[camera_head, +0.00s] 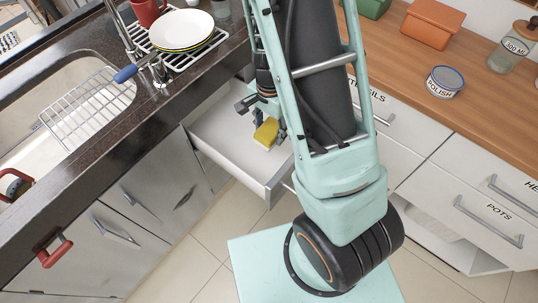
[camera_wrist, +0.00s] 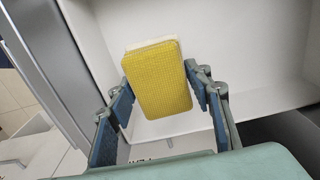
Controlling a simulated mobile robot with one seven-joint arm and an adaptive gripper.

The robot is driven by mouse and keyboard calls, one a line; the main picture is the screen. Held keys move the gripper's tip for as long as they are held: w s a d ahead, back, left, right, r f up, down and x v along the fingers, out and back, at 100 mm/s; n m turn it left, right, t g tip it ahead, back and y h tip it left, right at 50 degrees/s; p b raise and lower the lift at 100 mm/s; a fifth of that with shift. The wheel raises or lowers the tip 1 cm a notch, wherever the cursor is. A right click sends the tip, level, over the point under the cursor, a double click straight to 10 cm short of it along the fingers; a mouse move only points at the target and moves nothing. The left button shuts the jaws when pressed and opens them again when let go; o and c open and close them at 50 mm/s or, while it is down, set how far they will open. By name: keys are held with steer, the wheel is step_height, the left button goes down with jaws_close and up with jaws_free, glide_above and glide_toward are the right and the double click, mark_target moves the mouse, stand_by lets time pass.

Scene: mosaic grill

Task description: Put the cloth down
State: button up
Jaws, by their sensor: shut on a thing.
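The cloth (camera_head: 265,134) is a thick yellow pad with a textured face. In the wrist view the cloth (camera_wrist: 160,82) also shows a pale layer along its top edge. My gripper (camera_wrist: 160,76) is shut on it, with one blue-padded finger at each side. In the head view my gripper (camera_head: 267,121) holds the cloth over an open drawer (camera_head: 215,122) with a white inside. In the wrist view the drawer's white inside (camera_wrist: 245,40) lies behind the cloth. I cannot tell how far the cloth is above the drawer floor.
A dark counter (camera_head: 90,165) with a sink and wire rack (camera_head: 86,107) lies on the left. Plates (camera_head: 181,30) sit on a dish rack. On the right, a wooden counter (camera_head: 500,100) holds a polish tin (camera_head: 445,82) and a jar (camera_head: 508,55). My arm hides part of the drawers.

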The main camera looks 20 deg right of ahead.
step_height(320, 180, down, 10)
steer(key=shift+r+b, duration=0.25)
steer(key=shift+b, duration=0.9)
steer(key=shift+f, duration=0.15)
steer(key=o, duration=1)
steer(key=shift+f, duration=0.1)
steer(key=r+p, duration=0.1)
steer(key=r, duration=0.2)
steer(key=r+p, duration=0.1)
steer(key=r, duration=0.3)
steer(key=a+r, duration=0.1)
steer(key=r, duration=0.3)
steer(key=shift+s+p, duration=0.15)
steer(key=shift+p, duration=0.25)
